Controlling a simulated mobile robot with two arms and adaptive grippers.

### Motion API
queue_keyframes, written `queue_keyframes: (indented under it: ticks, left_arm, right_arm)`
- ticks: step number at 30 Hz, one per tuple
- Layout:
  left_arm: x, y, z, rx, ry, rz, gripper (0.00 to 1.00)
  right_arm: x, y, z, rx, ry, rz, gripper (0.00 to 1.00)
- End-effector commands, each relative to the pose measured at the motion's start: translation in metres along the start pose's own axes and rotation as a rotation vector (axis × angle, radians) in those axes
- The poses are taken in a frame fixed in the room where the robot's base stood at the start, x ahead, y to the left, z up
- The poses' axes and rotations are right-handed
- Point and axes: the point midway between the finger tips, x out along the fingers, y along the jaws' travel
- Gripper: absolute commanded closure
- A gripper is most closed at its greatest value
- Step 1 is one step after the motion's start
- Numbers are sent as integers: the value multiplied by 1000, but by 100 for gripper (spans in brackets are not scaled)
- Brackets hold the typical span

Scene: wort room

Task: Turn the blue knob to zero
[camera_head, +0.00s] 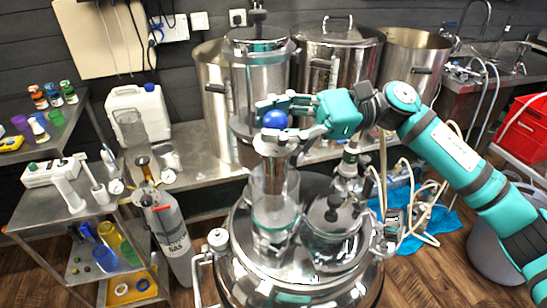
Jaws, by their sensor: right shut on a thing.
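The blue knob (275,119) is a round blue ball near the middle of the view. It sits at the top of a metal fitting above a clear glass cylinder (272,185), which stands on a steel vessel (245,262). My right gripper (276,120) reaches in from the right and is shut on the blue knob, one finger above and one below it. The fingers partly cover the fitting under the knob. No scale or zero mark can be made out. My left gripper is not in view.
Large steel pots (338,70) stand on the bench behind. A second glass-domed fitting (333,222) sits right of the cylinder. Shelves (25,222) with bottles and a grey gas bottle (170,240) stand at left. Hoses (415,205) and a red crate (526,134) are at right.

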Motion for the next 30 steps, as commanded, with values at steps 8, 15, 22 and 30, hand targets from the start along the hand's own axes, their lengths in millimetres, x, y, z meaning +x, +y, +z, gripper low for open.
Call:
queue_keyframes:
  ticks: [8, 15, 22, 30]
  left_arm:
    - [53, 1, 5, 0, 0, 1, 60]
    - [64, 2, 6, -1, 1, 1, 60]
    - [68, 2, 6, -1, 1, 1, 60]
    - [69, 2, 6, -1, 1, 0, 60]
  right_arm:
    - [1, 0, -3, 0, -88, 245, 100]
    - [1, -1, 1, 1, -147, 423, 100]
    - [0, -1, 2, 1, -184, 536, 100]
    - [0, -1, 3, -1, -203, 594, 100]
